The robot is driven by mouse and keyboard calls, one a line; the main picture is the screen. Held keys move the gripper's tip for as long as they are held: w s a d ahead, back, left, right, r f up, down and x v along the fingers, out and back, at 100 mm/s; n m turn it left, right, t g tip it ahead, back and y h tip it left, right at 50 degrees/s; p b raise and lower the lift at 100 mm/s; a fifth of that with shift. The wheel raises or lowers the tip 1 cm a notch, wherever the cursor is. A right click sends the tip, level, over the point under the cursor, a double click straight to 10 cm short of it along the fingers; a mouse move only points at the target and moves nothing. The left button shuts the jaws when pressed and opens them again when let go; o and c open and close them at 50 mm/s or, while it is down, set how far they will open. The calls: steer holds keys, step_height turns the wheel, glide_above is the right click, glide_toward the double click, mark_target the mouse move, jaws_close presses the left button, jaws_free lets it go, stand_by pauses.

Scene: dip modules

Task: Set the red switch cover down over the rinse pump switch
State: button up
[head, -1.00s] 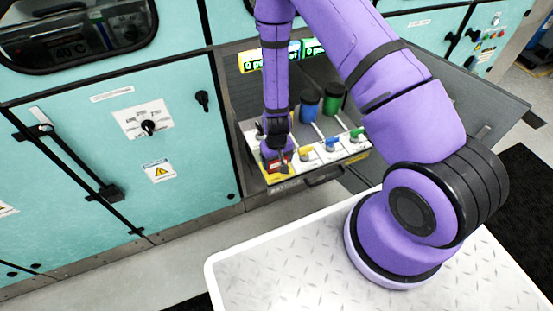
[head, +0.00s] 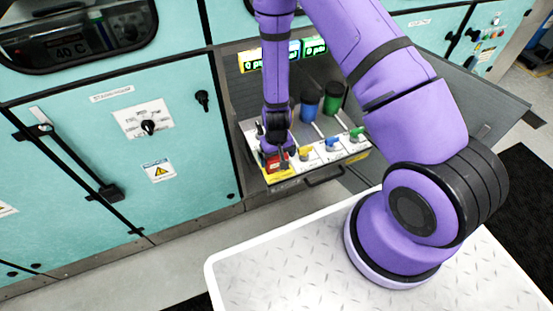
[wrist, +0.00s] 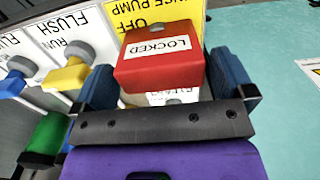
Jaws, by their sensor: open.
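The red switch cover (wrist: 160,62), marked LOCKED, sits on the yellow rinse pump plate (wrist: 128,14) in the wrist view. The switch itself is not visible; the cover hides its place. In the head view the cover (head: 272,163) shows at the front left corner of the panel, partly behind my gripper (head: 279,156). In the wrist view my gripper (wrist: 165,84) is open, with its blue fingers on either side of the cover and a narrow gap visible on each side. Whether the cover is fully seated cannot be told.
Yellow (head: 305,153), blue (head: 331,144) and green (head: 357,134) handles stand to the right on the white panel. Blue (head: 310,104) and green (head: 334,97) containers stand behind them.

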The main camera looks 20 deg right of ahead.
step_height(320, 180, up, 9)
steer(key=shift+f, duration=0.2)
stand_by(0.3)
steer(key=shift+w+r, duration=0.1)
steer(key=shift+r, duration=0.3)
step_height(320, 180, up, 28)
steer(key=s+d+t+y, duration=0.1)
steer(key=s+d+t, duration=0.1)
steer(key=t, duration=0.1)
steer(key=s+d+r+t, duration=0.1)
steer(key=s+d+r, duration=0.1)
steer(key=s+r, duration=0.6)
steer(key=s+d+r+t+h, duration=0.1)
steer(key=s+d+r, duration=0.2)
steer(key=s+r, duration=0.6)
steer(key=shift+s, duration=1.15)
